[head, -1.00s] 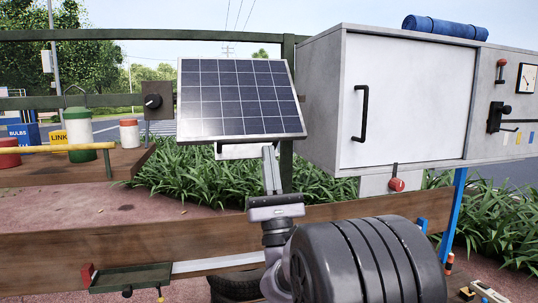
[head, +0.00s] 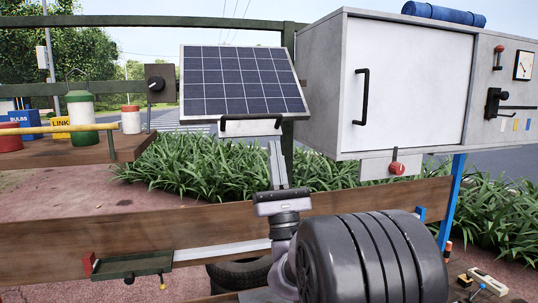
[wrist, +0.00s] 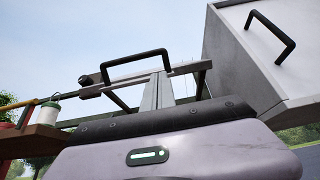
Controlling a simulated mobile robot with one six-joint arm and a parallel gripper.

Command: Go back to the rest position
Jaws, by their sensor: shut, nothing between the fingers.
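My gripper (head: 276,150) points upward in the middle of the head view, its two fingers together with nothing between them. Its tips are just below the black bar handle (head: 250,119) under the tilted solar panel (head: 243,82); I cannot tell in depth whether they are apart. In the wrist view the closed fingers (wrist: 158,88) rise from the grey gripper body, and the black handle (wrist: 133,62) shows close to the tips. My arm stands in front of the wooden rail, and hides part of it.
The grey cabinet (head: 405,85) with a white door and black handle is close on the right. A wooden shelf (head: 65,152) with jars and a yellow bar is at left. A green tray (head: 130,265) hangs on the wooden rail (head: 60,255). Grass lies behind.

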